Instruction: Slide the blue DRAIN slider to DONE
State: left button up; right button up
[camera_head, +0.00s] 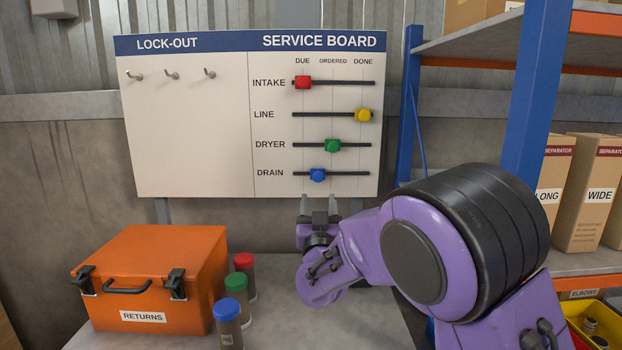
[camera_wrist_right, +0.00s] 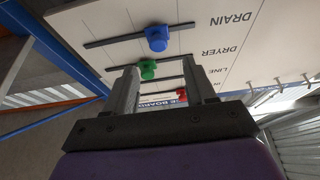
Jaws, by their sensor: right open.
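The service board (camera_head: 190,150) hangs on the back wall. Its DRAIN row is lowest, with the blue slider (camera_head: 317,175) on a dark horizontal track (camera_head: 352,173). The blue slider stands between the DUE and ORDERED columns, left of DONE. My right gripper (camera_head: 318,205) is open and empty, with its fingers pointing up just below the blue slider in the head view. In the right wrist view the blue slider (camera_wrist_right: 157,38) shows beyond the tips of my gripper (camera_wrist_right: 161,78), apart from them. My left gripper is out of view.
The green (camera_head: 332,146), yellow (camera_head: 363,115) and red (camera_head: 303,83) sliders sit on the rows above. An orange RETURNS case (camera_head: 150,270) and several capped cylinders stand on the table at left. A blue-post shelf (camera_head: 535,100) rises at right.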

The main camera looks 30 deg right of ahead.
aim_at(318, 178)
jog(key=p+x, duration=0.2)
jog(key=x, duration=0.6)
jog(key=shift+d+f, duration=0.1)
jog(key=shift+f, duration=0.1)
jog(key=shift+r, duration=0.1)
jog(key=shift+s+r, duration=0.1)
jog(key=shift+s, duration=0.05)
grip_shut()
